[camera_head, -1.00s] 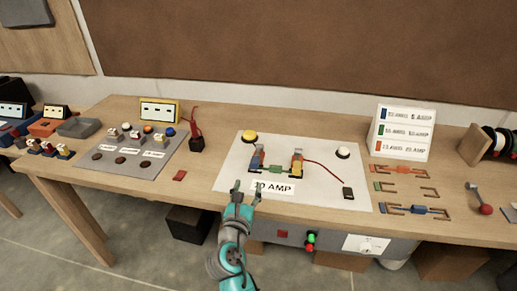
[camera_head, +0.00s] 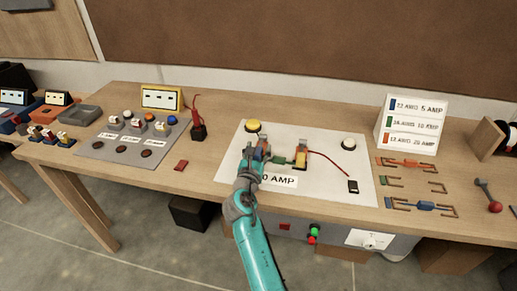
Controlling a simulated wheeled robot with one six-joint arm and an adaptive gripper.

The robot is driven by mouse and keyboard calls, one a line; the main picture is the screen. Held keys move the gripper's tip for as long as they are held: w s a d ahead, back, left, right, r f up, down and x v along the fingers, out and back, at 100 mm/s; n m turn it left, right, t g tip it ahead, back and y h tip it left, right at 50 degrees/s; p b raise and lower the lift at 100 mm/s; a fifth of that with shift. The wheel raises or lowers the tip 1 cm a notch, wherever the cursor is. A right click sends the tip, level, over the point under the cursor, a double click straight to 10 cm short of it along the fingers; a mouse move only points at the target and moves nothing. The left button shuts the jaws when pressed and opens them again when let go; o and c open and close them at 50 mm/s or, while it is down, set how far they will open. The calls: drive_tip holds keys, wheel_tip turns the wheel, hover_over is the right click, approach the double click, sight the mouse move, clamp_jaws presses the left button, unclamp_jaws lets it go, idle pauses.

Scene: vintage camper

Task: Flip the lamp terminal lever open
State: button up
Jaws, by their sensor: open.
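On the white board (camera_head: 235,180) stand two small terminals joined by a green piece (camera_head: 278,160). The left terminal (camera_head: 265,150) shows blue and orange parts. The right terminal (camera_head: 301,158) is orange and yellow, and a red wire runs from it to a small black block (camera_head: 353,186). I cannot tell which one is the lamp terminal, nor the exact lever positions. My gripper (camera_head: 254,153) is open at the left terminal, close to its left side and partly covering it. Whether it touches is unclear.
A yellow dome (camera_head: 253,126) is behind my gripper and a white dome (camera_head: 348,144) is at the back right. A grey panel (camera_head: 100,148) with switches is to the left. A red tile (camera_head: 181,165) lies between.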

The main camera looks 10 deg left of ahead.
drive_tip(key=shift+w, duration=0.35)
clamp_jaws()
